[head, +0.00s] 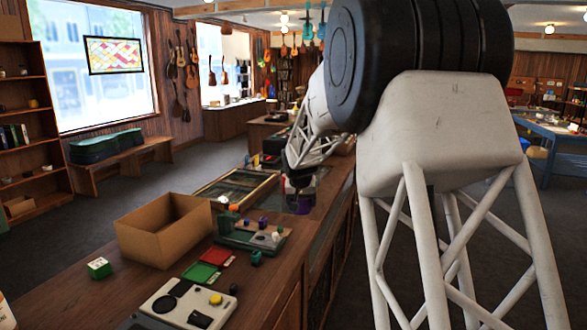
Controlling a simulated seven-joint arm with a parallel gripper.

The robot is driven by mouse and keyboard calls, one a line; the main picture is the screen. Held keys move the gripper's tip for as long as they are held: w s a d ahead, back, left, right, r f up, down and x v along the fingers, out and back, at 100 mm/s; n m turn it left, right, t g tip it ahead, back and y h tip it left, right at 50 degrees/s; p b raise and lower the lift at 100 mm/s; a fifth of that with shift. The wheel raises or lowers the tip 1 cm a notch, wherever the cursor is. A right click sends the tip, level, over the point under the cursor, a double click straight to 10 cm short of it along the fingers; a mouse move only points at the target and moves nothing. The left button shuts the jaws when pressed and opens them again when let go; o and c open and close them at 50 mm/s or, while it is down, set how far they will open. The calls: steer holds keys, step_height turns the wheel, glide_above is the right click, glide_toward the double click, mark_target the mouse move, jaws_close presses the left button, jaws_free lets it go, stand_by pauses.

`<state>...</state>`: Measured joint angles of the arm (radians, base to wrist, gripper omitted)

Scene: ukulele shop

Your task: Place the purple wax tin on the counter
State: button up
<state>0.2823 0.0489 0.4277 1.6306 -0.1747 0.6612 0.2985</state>
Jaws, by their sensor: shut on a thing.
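My gripper (300,187) is small and far off in the head view, low over the long wooden counter (125,287). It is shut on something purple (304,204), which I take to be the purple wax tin. The tin shows only in part below the dark fingers. I cannot tell whether it touches the counter or hangs just above it. The counter runs from the front left toward the back, and a glassy dark panel lies under and around the gripper.
An open cardboard box (163,232), a green tray (238,236) with small items, a framed panel (237,187), red and green cards (215,257), a green cube (99,267) and a pale device (184,306) crowd the counter. Bare wood shows at the front left.

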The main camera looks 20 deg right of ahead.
step_height(320, 180, down, 5)
steer(key=shift+f, duration=0.15)
steer(key=shift+w, duration=0.15)
steer(key=w+d, duration=0.1)
steer(key=w, duration=0.4)
steer(key=w+d+f, duration=0.1)
steer(key=w+d, duration=0.1)
steer(key=w, duration=0.3)
steer(key=w+d, duration=0.1)
steer(key=w, duration=0.4)
steer(key=shift+d+f, duration=0.25)
steer(key=shift+d, duration=0.05)
stand_by(0.3)
steer(key=shift+f, duration=1.75)
steer(key=shift+f, duration=0.15)
steer(key=o, duration=1)
